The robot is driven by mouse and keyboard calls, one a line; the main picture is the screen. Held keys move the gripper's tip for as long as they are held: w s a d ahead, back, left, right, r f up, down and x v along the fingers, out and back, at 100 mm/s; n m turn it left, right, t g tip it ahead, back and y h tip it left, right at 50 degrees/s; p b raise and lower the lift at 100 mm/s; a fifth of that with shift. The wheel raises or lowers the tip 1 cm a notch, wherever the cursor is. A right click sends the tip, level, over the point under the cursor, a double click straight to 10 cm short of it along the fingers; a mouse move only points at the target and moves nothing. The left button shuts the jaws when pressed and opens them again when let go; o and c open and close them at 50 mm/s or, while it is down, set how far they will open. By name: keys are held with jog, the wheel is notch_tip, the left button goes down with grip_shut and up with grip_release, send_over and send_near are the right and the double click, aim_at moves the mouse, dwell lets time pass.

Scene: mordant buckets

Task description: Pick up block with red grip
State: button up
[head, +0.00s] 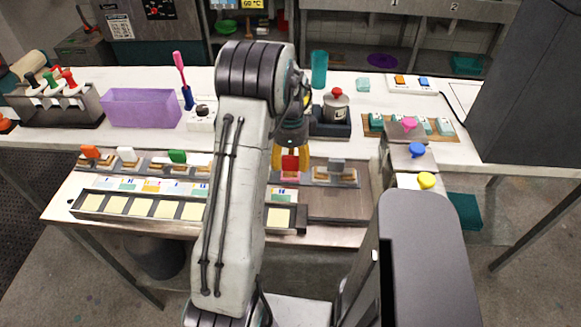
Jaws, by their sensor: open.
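The block with the red grip (290,163) stands in the rack (350,181) on the low front bench, with a pink edge showing under the grip. My gripper (290,159) is over it, pointing down, with its yellow fingers apart, one on each side of the red grip. I cannot tell whether either finger touches the grip. My arm hides the part of the rack left of the red block.
Other blocks have an orange grip (90,152), a white grip (127,154), a green grip (177,156) and a grey grip (337,164). A kettle-like pot (336,106) stands behind on the right. A tray of pale squares (140,208) lies in front.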

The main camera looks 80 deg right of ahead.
jog(key=shift+c, duration=0.4)
grip_shut()
